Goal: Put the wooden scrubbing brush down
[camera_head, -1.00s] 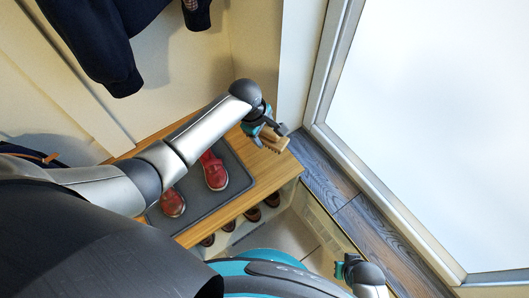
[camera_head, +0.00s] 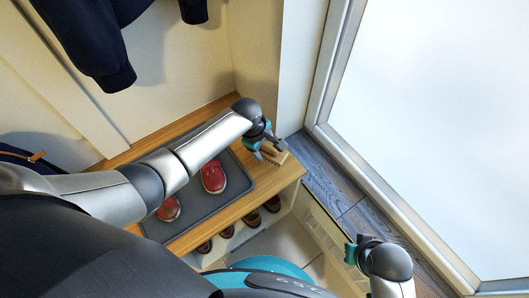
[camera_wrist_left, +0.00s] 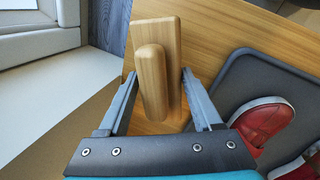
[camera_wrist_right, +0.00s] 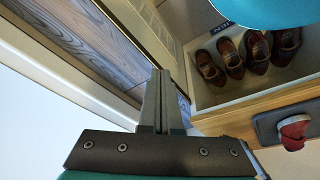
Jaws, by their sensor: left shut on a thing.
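The wooden scrubbing brush (camera_head: 276,153) is at the right end of the wooden bench top, near its edge. In the left wrist view the brush (camera_wrist_left: 154,78) shows its pale block and raised handle. My left gripper (camera_head: 270,147) has its fingers on both sides of the handle and is shut on it. The bristles show little, and I cannot tell whether the brush touches the bench. My right gripper (camera_head: 350,252) is empty, low at the right beside the bench. Its fingers (camera_wrist_right: 161,90) lie together in the right wrist view.
A grey tray (camera_head: 199,213) with red shoes (camera_head: 213,177) lies on the bench (camera_head: 290,174), left of the brush. Several brown shoes (camera_wrist_right: 255,50) stand in the cubby below. A wall (camera_head: 255,60) rises behind, and a framed pane (camera_head: 440,120) stands at right.

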